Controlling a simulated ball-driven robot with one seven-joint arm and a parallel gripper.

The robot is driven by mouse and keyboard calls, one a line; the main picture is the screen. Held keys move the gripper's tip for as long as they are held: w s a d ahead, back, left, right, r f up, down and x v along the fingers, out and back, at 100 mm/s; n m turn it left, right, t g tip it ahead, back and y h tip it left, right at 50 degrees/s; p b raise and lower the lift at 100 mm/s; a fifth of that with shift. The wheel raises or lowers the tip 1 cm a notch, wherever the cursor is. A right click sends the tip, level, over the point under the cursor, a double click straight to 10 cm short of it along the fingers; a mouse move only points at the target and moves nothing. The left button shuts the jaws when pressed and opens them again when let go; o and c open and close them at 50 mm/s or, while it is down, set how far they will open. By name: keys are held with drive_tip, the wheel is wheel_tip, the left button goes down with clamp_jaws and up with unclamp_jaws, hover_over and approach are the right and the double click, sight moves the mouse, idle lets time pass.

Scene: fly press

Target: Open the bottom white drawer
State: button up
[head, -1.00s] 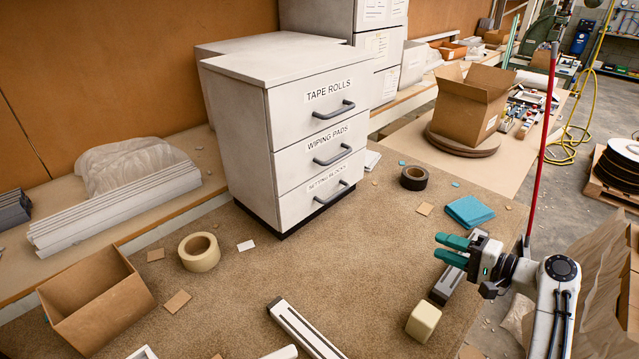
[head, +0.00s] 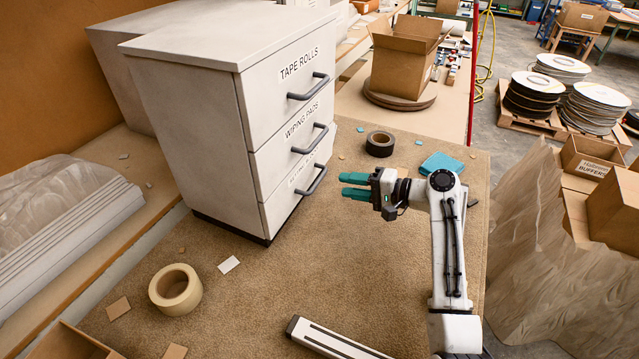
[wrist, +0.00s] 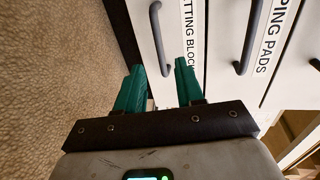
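A white cabinet (head: 200,110) with three drawers stands on the carpeted bench. The bottom drawer (head: 276,213) is closed, and its dark handle (head: 312,180) is a slanted bar on the front. My gripper (head: 350,186) is open and empty, with teal fingers, a little to the right of this handle in the head view. In the wrist view, the fingers (wrist: 160,82) point at the bottom drawer (wrist: 172,65), labelled with a partly hidden "...TTING BLOCK...". The bottom handle (wrist: 160,35) lies ahead of the gap between the fingertips, apart from them.
The middle drawer handle (head: 310,139) is just above. A black tape roll (head: 380,144) and teal pads (head: 440,164) lie behind my gripper. A cream tape roll (head: 175,289) and a metal rail (head: 330,340) lie in front.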

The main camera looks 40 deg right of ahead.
drive_tip(key=b+x, duration=0.3)
drive_tip(key=x, duration=0.4)
drive_tip(key=shift+w+f, duration=0.15)
drive_tip(key=shift+w, duration=0.2)
drive_tip(key=shift+a, duration=0.1)
clamp_jaws()
